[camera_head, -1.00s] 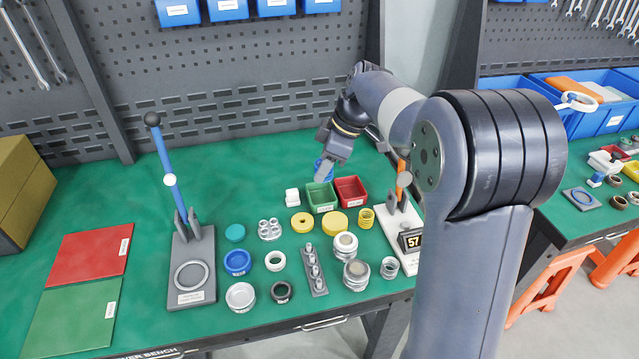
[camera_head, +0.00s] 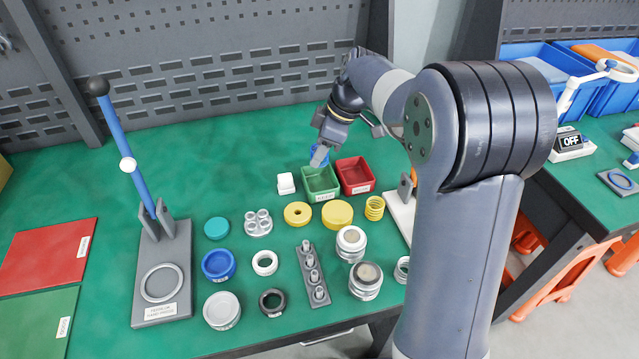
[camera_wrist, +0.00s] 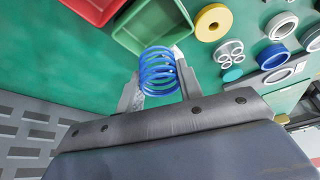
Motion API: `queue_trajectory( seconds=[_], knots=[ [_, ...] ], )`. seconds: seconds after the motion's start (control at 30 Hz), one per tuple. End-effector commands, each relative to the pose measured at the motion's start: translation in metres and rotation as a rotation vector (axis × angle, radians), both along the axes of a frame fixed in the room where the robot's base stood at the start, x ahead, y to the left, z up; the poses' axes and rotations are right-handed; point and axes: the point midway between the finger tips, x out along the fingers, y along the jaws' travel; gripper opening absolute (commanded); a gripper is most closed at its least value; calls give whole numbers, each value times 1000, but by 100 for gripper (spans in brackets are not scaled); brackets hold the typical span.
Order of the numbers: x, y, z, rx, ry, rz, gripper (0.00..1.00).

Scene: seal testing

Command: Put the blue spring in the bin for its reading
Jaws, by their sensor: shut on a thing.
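The blue spring (camera_wrist: 158,70) is between the two fingers of my gripper (camera_wrist: 159,84) in the wrist view, gripped across its sides. In the head view my gripper (camera_head: 319,157) is just behind the green bin (camera_head: 320,194), and a bit of the blue spring (camera_head: 322,151) shows beside the finger. The green bin (camera_wrist: 143,48) lies close beyond the spring in the wrist view. The red bin (camera_head: 355,188) stands right of the green one. Both bins have white labels, too small to read for sure. I see nothing in the green bin.
A white block (camera_head: 286,183) stands left of the green bin. Yellow rings and a yellow spring (camera_head: 375,207) stand in front. A hand press (camera_head: 163,280) with a blue lever is at left. A tester base (camera_head: 400,212) is partly hidden by my arm. Bench behind the bins is clear.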

Motion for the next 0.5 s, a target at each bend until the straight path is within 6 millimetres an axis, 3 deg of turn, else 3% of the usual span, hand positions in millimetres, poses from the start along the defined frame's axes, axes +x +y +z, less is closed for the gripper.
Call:
queue_trajectory(
  seconds=[0.1,0.27,0.5],
  knots=[
    [-1,0,-21,0,5,0,10],
    [0,0,-36,0,3,0,10],
    [0,0,-74,0,3,-1,10]
  ],
)
